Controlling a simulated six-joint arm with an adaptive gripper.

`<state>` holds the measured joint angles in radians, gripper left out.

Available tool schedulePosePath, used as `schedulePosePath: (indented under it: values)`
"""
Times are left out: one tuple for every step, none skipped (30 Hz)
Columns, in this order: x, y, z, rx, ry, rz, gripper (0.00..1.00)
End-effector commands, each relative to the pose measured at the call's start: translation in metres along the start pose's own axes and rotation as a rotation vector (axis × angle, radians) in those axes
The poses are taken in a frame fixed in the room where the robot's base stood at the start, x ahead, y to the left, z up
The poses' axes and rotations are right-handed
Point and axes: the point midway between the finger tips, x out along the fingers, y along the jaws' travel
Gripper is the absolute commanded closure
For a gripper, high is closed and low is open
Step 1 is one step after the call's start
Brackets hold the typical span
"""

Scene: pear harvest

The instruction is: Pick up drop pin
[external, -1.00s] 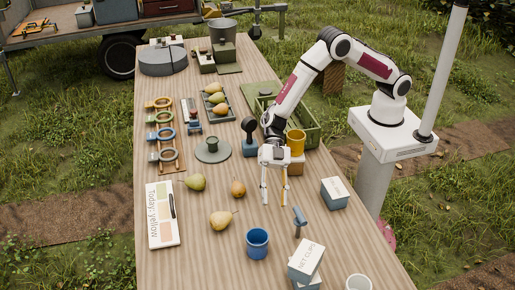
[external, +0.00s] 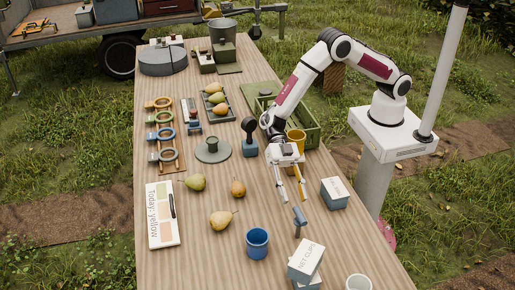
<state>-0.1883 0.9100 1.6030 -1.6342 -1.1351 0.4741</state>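A small blue-handled piece (external: 300,215), which looks like the drop pin, stands on the right half of the wooden table, with a thin grey part below its blue top. My gripper (external: 294,200) points down just behind it, toward the far end of the table. Its two fingers are apart with nothing visible between them. The fingertips are close to the blue top in the picture; whether they touch it or are level with it I cannot tell.
A blue cup (external: 257,243) stands left of the pin and a grey-blue box (external: 335,193) to its right. A clips box (external: 306,260) is in front. A yellow cup (external: 297,138) is behind my gripper.

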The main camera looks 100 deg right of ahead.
Motion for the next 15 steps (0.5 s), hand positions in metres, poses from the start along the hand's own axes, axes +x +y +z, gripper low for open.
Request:
schedulePosePath:
  values:
    - [0.005,-0.001,0.000,0.000,0.000,-0.002,0.64]
    - [0.008,-0.001,0.000,0.000,0.000,-0.002,0.64]
    - [0.011,-0.001,0.000,0.000,0.000,-0.001,0.64]
    - [0.013,-0.001,0.000,0.000,0.000,-0.001,0.64]
    - [0.015,0.000,0.000,0.000,0.000,0.000,0.64]
    - [0.016,0.000,0.000,0.000,-0.001,0.000,0.64]
    - [0.017,0.000,0.000,0.000,-0.001,0.001,0.64]
    - [0.018,0.000,0.000,0.000,-0.001,0.001,0.64]
    - [0.018,0.000,0.000,0.000,-0.001,0.001,0.64]
    - [0.018,0.000,0.000,0.000,-0.001,0.001,0.64]
    - [0.018,0.000,0.000,0.000,-0.001,0.001,0.64]
    - [0.018,0.000,0.000,0.000,-0.001,0.001,0.64]
    - [0.018,0.000,0.000,0.000,-0.001,0.001,0.64]
    - [0.018,0.000,0.000,0.000,-0.001,0.001,0.64]
    - [0.018,0.000,0.000,0.000,-0.001,0.001,0.64]
